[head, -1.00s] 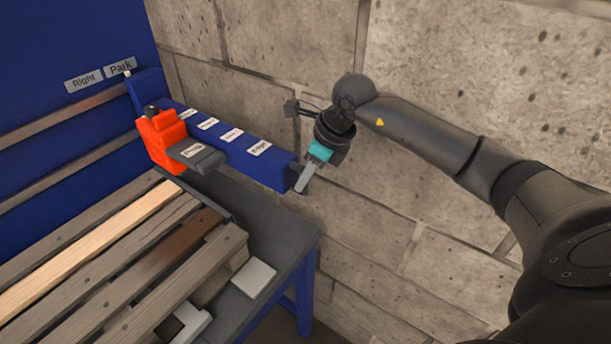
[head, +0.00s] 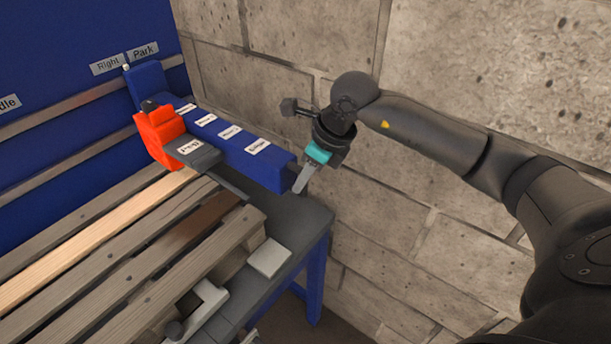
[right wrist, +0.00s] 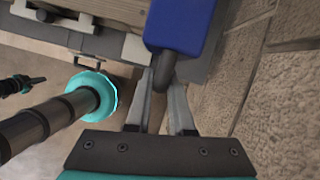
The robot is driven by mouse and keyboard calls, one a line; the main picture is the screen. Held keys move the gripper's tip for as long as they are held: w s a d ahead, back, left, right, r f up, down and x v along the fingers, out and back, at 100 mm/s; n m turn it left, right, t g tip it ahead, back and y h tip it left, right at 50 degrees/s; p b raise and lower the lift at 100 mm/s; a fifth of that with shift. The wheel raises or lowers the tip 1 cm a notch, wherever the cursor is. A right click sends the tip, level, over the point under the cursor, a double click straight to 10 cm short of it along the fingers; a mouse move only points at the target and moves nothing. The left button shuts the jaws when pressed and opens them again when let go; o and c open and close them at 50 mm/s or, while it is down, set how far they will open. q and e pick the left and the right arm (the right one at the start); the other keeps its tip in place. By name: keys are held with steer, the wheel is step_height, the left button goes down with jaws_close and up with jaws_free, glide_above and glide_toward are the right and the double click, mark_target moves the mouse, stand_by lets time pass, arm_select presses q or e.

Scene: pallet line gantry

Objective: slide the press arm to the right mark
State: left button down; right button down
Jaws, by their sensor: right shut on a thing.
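The press arm (head: 235,147) is a long blue beam with several white labels, reaching out from the blue back panel over the table's right side. A white-tipped pin at its rear end stands just below the gap between the "Right" sign (head: 107,65) and the "Park" sign (head: 143,52). An orange block (head: 160,136) with a grey plate sits on the beam's left side. My right gripper (head: 298,188) is at the beam's front end. In the right wrist view its fingers are shut on the dark grey handle (right wrist: 165,66) below the blue tip. What may be my left gripper (right wrist: 22,85) is small there; its jaws are unclear.
A wooden slatted pallet (head: 130,250) lies on the grey table left of and below the beam. A pale block (head: 269,258) sits at its right corner. A stone wall (head: 440,210) stands close on the right.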

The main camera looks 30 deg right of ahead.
steer(key=c, duration=1.2)
jaws_free()
steer(key=o, duration=0.4)
arm_select(q)
steer(key=shift+d, duration=0.8)
arm_select(e)
steer(key=shift+r, duration=0.15)
arm_select(q)
steer(key=shift+a+r, duration=0.1)
steer(key=shift+a, duration=0.2)
arm_select(e)
steer(key=v, duration=1.5)
arm_select(q)
steer(key=shift+w, duration=0.1)
arm_select(e)
steer(key=shift+s, duration=0.15)
